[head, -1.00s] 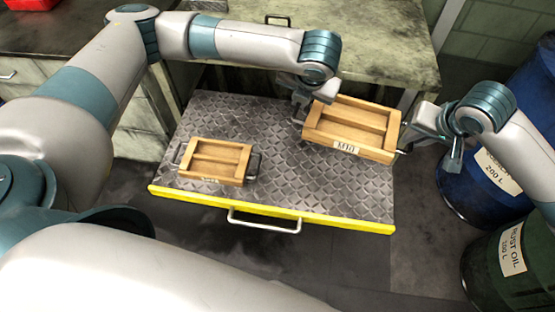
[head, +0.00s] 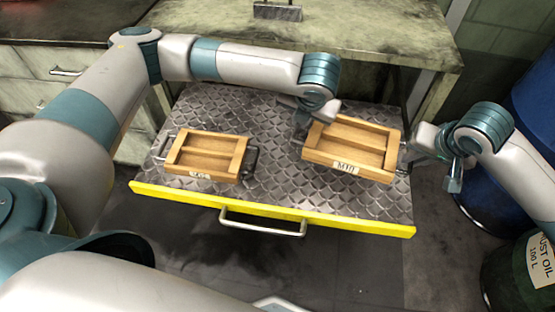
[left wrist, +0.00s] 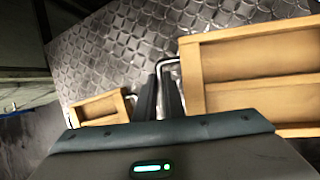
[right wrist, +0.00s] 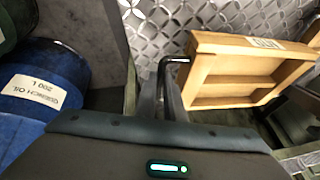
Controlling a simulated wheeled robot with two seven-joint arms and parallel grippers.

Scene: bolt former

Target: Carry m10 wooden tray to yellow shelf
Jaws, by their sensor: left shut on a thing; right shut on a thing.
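The m10 wooden tray (head: 349,150), with an "M10" label on its front side, is over the right part of the yellow shelf (head: 270,213). The shelf has a diamond-plate top and a yellow front edge. I cannot tell whether the tray touches the plate. My left gripper (head: 301,120) is shut on the tray's left handle, also seen in the left wrist view (left wrist: 168,75). My right gripper (head: 424,158) is shut on its right handle, at the shelf's right edge. The tray is empty and roughly level; it also shows in the right wrist view (right wrist: 240,78).
A second, smaller wooden tray (head: 207,157) with dark handles stands on the shelf's left part, apart from the m10 tray. A worn workbench (head: 370,50) stands behind. A blue drum (head: 480,185) and a green drum (head: 520,275) stand at the right.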

